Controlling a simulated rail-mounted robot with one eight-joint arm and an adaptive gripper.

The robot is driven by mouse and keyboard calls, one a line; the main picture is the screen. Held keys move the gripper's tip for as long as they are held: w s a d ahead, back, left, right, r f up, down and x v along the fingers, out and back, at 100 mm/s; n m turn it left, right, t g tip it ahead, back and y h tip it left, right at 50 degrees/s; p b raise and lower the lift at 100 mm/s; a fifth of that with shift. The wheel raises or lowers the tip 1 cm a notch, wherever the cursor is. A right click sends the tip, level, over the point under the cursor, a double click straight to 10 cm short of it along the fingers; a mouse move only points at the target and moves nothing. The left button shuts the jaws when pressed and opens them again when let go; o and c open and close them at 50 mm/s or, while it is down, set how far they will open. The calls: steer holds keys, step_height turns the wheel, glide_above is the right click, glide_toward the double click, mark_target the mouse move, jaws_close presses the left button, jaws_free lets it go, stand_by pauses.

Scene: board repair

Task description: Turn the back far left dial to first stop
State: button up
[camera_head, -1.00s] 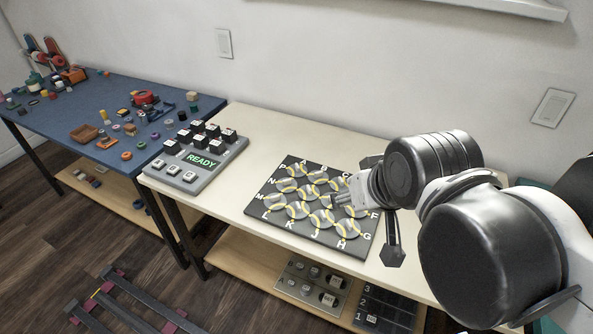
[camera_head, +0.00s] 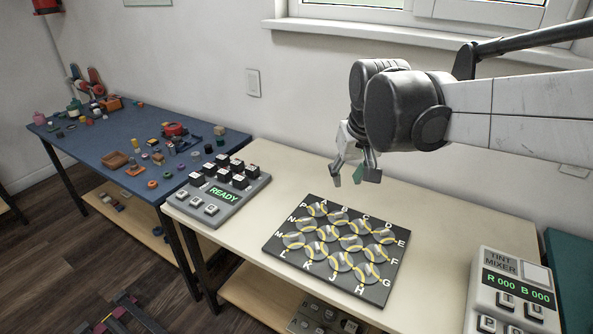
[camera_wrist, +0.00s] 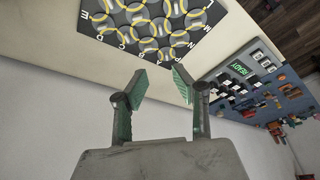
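A black board (camera_head: 276,246) lies on the cream bench, with letters around its edge and rows of round silver dials carrying yellow arcs. The back far left dial (camera_head: 316,211) sits at the corner by the letters P and A. My gripper (camera_head: 352,180) hangs above and behind the board's back edge, apart from it and right of that dial in the head view. In the wrist view, the gripper (camera_wrist: 160,82) has its two green-padded fingers spread, with nothing between them. The board (camera_wrist: 188,62) appears upside down there, beyond the fingertips.
A grey console reading READY (camera_head: 228,205) with black keys stands left of the board. A tint mixer (camera_head: 499,292) stands at the front right. The blue table (camera_head: 105,138) holds many small parts. The wall and window sill (camera_head: 330,28) lie behind.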

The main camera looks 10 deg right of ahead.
steer(key=w+f+g, duration=0.2)
steer(key=w+f, duration=0.2)
steer(key=w, duration=0.6)
steer(key=g, duration=0.2)
glide_toward(318, 205)
steer(key=shift+n, duration=0.3)
step_height(318, 205, down, 10)
steer(key=shift+s+r+b, duration=0.1)
steer(key=shift+r+b, duration=0.1)
steer(key=shift+b, duration=0.35)
jaws_close()
